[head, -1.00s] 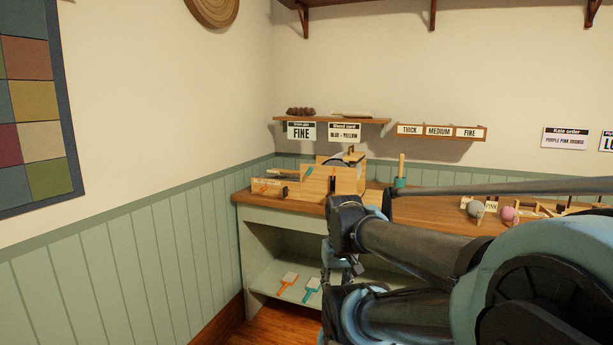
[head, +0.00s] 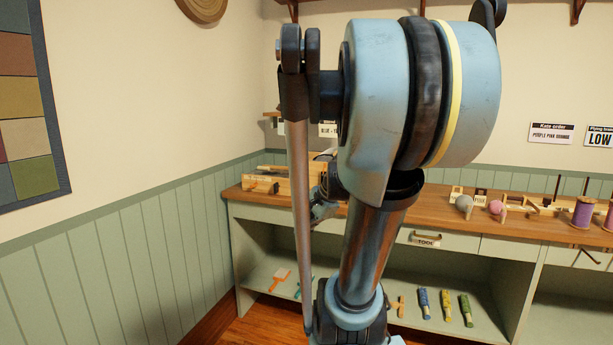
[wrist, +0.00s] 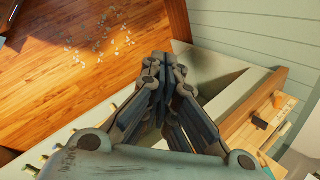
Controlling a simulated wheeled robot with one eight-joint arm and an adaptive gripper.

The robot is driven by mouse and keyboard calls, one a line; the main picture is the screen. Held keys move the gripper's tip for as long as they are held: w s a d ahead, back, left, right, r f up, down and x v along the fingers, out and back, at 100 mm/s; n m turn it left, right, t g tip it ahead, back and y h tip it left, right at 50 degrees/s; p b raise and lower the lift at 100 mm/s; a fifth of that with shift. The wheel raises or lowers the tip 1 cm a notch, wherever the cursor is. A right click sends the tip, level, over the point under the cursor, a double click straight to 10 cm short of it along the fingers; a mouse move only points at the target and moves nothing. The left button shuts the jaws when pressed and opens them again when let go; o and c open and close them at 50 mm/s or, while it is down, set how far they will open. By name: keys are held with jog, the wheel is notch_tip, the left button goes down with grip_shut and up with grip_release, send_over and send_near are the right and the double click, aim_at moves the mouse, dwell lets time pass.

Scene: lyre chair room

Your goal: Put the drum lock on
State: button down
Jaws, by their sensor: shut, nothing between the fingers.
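A wooden drum carder (head: 262,184) stands at the left end of the counter, largely hidden behind my arm in the head view. In the wrist view, part of a wooden device (wrist: 240,128) with dark knobs shows at the right edge. I cannot pick out the drum lock in either view. My gripper (wrist: 160,75) is shut and empty, with its fingers together beside the counter's end and the wooden device to its right. In the head view my gripper (head: 322,208) is mostly hidden by my arm, close to the carder.
The wooden counter (head: 440,204) runs to the right, with balls of yarn (head: 464,203) and purple spools (head: 583,212) on it. An orange brush (head: 281,279) and several coloured rolls (head: 424,303) lie on the shelf below. A panelled wall (head: 140,235) borders the left.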

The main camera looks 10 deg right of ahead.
aim_at(308, 171)
jog(key=w+d+r+m+t+y, duration=0.1)
jog(key=w+d+r+m+t, duration=0.1)
jog(key=w+m, duration=0.4)
jog(key=w+d+r+m+t+y, duration=0.1)
jog(key=w+d+r+m+t, duration=0.1)
jog(key=w+d+r+m, duration=0.2)
jog(key=w+d+r+m+t+y, duration=0.1)
jog(key=w+d+r+m+t, duration=0.2)
jog(key=w+d+m, duration=0.5)
jog(key=w+r+m, duration=0.1)
jog(key=w+m, duration=0.1)
jog(key=w, duration=0.5)
jog(key=shift+w+d+y, duration=0.2)
jog(key=shift+w+y, duration=0.05)
jog(key=shift+y, duration=0.15)
jog(key=x, duration=0.4)
jog(key=r+x, duration=0.1)
jog(key=x, duration=0.7)
jog(key=shift+w+r, duration=0.4)
jog(key=shift+w+a+r, duration=0.15)
jog(key=shift+w+r, duration=0.15)
jog(key=shift+w, duration=0.25)
jog(key=shift+r, duration=0.1)
